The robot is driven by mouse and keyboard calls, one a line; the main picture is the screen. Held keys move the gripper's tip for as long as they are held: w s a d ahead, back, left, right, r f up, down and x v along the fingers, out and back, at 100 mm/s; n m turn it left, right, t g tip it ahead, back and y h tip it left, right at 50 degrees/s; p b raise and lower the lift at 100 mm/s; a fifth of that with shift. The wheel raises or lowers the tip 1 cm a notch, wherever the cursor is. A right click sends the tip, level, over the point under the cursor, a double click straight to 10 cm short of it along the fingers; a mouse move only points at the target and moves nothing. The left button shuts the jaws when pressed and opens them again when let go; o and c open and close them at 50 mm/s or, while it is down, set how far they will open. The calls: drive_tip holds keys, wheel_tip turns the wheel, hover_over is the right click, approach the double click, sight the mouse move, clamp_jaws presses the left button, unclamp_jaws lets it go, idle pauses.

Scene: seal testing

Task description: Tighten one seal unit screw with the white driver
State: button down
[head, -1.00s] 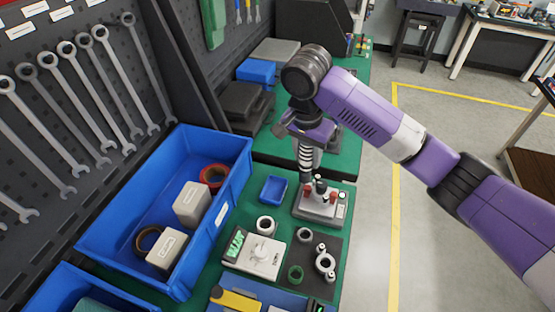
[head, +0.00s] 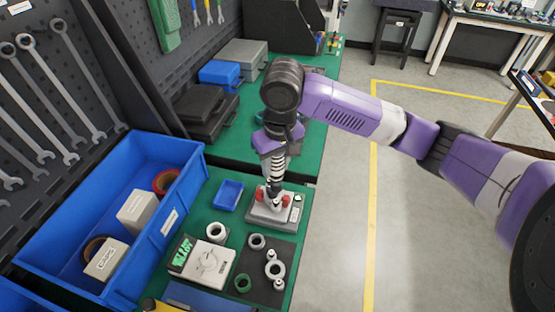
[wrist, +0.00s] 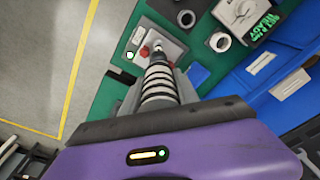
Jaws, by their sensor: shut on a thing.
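My gripper (head: 274,152) is shut on the white driver (head: 279,168), a pale ribbed shaft with dark bands pointing down. The driver also fills the middle of the wrist view (wrist: 158,88), between the grey fingers. Its lower end is over the seal unit (head: 268,215), a grey block with red parts and small dark and pale posts on the green bench. The unit also shows in the wrist view (wrist: 171,46), beyond the driver's tip. The driver overlaps the unit's top, so I cannot tell whether the tip touches a screw.
A small blue tray (head: 229,195) sits left of the unit. A dial device with a green display (head: 203,260) and a dark mat (head: 262,240) with several rings are nearer. A large blue bin (head: 190,190) stands at left.

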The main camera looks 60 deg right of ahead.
sight(275, 185)
drive_tip(key=shift+w+a+n, duration=0.1)
drive_tip(key=shift+n, duration=0.2)
wheel_tip(275, 185, down, 5)
drive_tip(key=b, duration=0.4)
drive_tip(key=shift+b, duration=0.3)
idle(0.4)
drive_tip(key=shift+f+b, duration=0.45)
drive_tip(key=shift+f, duration=0.6)
idle(1.5)
drive_tip(key=shift+f+p, duration=0.4)
drive_tip(key=shift+f, duration=0.15)
idle(3.2)
